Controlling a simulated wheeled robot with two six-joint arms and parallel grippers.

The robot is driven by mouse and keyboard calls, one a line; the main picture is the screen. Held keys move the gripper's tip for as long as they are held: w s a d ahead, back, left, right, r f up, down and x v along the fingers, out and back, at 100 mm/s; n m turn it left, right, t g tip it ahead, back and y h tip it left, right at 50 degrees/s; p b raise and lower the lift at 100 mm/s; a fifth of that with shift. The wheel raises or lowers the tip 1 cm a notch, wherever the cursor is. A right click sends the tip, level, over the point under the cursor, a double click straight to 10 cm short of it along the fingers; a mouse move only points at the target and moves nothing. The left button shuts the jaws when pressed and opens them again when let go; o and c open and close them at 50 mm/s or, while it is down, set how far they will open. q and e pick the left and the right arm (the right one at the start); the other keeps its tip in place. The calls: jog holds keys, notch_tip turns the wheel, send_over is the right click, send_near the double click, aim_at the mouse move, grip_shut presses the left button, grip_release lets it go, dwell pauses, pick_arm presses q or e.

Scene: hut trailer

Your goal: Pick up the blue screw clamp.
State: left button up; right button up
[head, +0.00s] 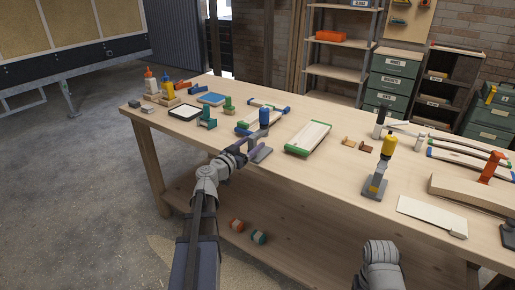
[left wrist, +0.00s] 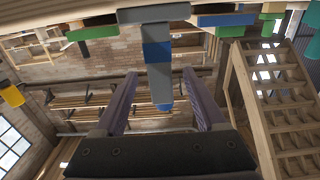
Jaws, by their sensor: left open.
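The blue screw clamp (head: 264,117) stands upright near the front edge of the workbench, with a blue handle on top and a grey body and foot. My left gripper (head: 257,138) is at the clamp, below its blue handle, and hides part of its body. In the left wrist view the clamp (left wrist: 157,52) shows grey and blue between the two spread fingers of my left gripper (left wrist: 159,85). The fingers are open, with a gap visible on both sides. My right gripper is out of view.
A similar yellow-handled clamp (head: 387,150) stands farther right on the workbench (head: 335,175). A green-ended board (head: 308,138) lies right of the blue clamp.

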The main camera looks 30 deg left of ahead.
aim_at(259, 137)
pick_arm(q)
jog(key=shift+w+d+r, duration=0.1)
jog(key=shift+w, duration=1.2)
jog(key=shift+w+d+r, duration=0.1)
jog(key=shift+w, duration=1.15)
grip_shut()
